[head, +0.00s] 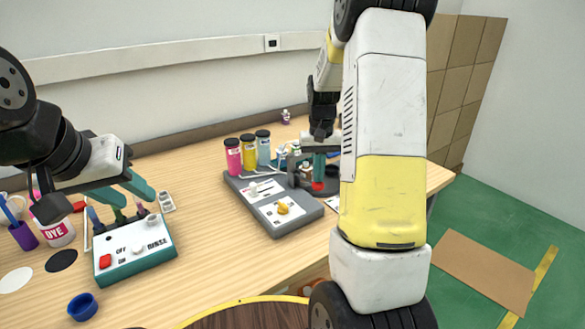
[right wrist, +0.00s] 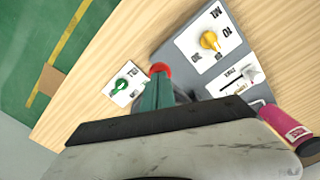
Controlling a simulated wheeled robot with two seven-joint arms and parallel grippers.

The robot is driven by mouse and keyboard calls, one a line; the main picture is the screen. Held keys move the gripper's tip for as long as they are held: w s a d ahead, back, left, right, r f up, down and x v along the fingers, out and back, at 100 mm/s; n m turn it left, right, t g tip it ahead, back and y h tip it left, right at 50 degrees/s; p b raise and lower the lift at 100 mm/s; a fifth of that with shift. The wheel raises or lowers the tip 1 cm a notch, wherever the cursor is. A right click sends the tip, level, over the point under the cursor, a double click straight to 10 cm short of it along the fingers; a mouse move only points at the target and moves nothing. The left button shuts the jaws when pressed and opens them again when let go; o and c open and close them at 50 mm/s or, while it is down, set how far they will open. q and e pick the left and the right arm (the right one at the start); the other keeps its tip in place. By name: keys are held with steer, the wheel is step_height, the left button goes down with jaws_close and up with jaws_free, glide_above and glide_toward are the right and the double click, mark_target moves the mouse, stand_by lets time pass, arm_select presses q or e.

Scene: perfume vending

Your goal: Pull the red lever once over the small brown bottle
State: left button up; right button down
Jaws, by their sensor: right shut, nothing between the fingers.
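The red lever's round knob (head: 317,186) shows at the right side of the grey dispenser (head: 275,229) in the head view. It also shows in the right wrist view (right wrist: 160,68), directly beyond my fingertips. My right gripper (head: 319,168) is shut with nothing between its teal fingers (right wrist: 158,88). Its tips are right at the knob; I cannot tell whether they touch it. My left gripper (head: 126,196) is open and empty above the teal-and-white rinse box. I cannot make out the small brown bottle; my right arm and gripper hide part of the dispenser.
Pink (head: 233,157), yellow (head: 249,153) and blue (head: 263,148) bottles stand behind the dispenser, which bears a yellow knob (head: 283,208). The rinse box (head: 135,257), a dye jar (head: 56,233), a purple cup (head: 22,236) and a blue cup (head: 82,307) stand left. The middle front table is clear.

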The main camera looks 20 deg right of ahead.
mark_target(318, 185)
steer(key=shift+f, duration=2.45)
steer(key=shift+r, duration=4.6)
steer(key=shift+s+a+r, duration=0.1)
steer(key=shift+r, duration=0.05)
steer(key=s+a+r+n+t+y, duration=0.1)
steer(key=s+a+r+t, duration=0.2)
steer(key=s+a+r, duration=0.55)
steer(key=s+a+r+n+t+y, duration=0.1)
steer(key=s+a+r+t, duration=0.2)
steer(key=s, duration=1.1)
steer(key=shift+s+a+r+n, duration=0.2)
steer(key=shift+a+r+n, duration=0.2)
steer(key=shift+a+r, duration=0.2)
